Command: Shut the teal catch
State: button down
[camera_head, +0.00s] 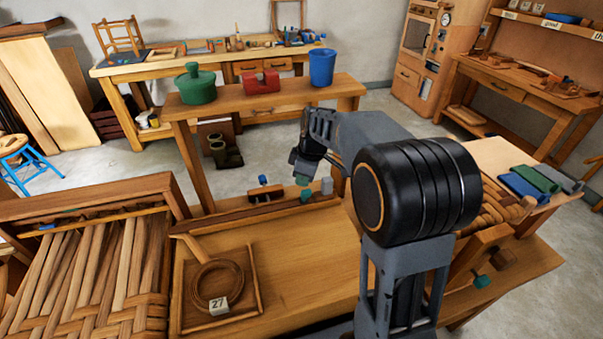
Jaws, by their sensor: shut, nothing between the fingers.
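A small teal piece (305,194), which looks like the teal catch, sits near the right end of the dark wooden rail at the back of the bench. It is small and partly hidden, so I cannot tell whether it is open or shut. My gripper (302,178) points down just above it, shut and empty. I cannot tell whether the fingertips touch it. A small grey piece (327,186) stands right of it, and a wooden block with a blue knob (264,192) sits on the rail to its left. Another teal knob (482,281) shows at the lower right.
A wooden tray (178,300) with a coil and a tag "27" lies at the front of the bench. A woven bark seat (90,270) is at left. A shelf behind bears a green pot (197,88), a red block (261,83) and a blue cup (322,67). The bench middle is clear.

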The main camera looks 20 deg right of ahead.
notch_tip(320, 180, up, 6)
jog(key=w+p, duration=0.1)
jog(key=p, duration=0.5)
jog(key=shift+w+r, duration=0.2)
jog(key=shift+r, duration=0.05)
jog(key=m+h, duration=0.1)
jog(key=m, duration=0.6)
send_over(310, 190)
notch_tip(310, 190, down, 2)
jog(key=shift+f, duration=0.2)
jog(key=s+r+m+t, duration=0.1)
jog(key=s+m, duration=0.1)
jog(key=s, duration=0.5)
jog(key=s+r+m+t+h, duration=0.1)
jog(key=s+r+m, duration=0.1)
jog(key=s, duration=0.6)
jog(key=shift+a+m+t, duration=0.35)
jog(key=shift+m+t, duration=0.05)
jog(key=shift+m, duration=0.1)
